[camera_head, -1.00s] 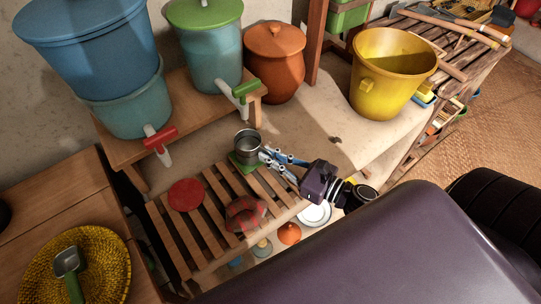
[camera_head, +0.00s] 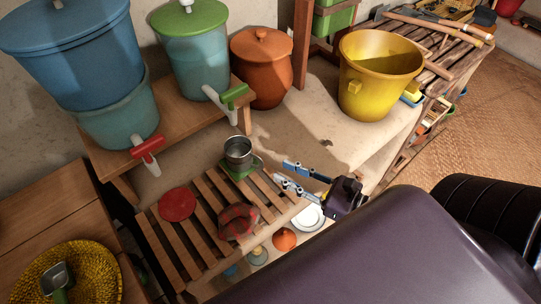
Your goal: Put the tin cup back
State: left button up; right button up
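The tin cup (camera_head: 238,150) is a small grey metal cup. It stands upright on a green square mat (camera_head: 245,171) at the back end of the wooden slatted rack (camera_head: 195,245). My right gripper (camera_head: 281,172) is to the right of the cup, apart from it. Its two fingers are spread with nothing between them. My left gripper is not in this view.
A red round mat (camera_head: 177,204) and a red patterned cloth (camera_head: 238,222) lie on the rack. Behind stand a blue water container (camera_head: 75,45), a green-lidded one (camera_head: 190,50) and a clay pot (camera_head: 262,70). A yellow bucket (camera_head: 375,80) stands right. A white plate (camera_head: 309,218) is below the gripper.

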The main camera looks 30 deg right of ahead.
jog(key=shift+v, duration=1.95)
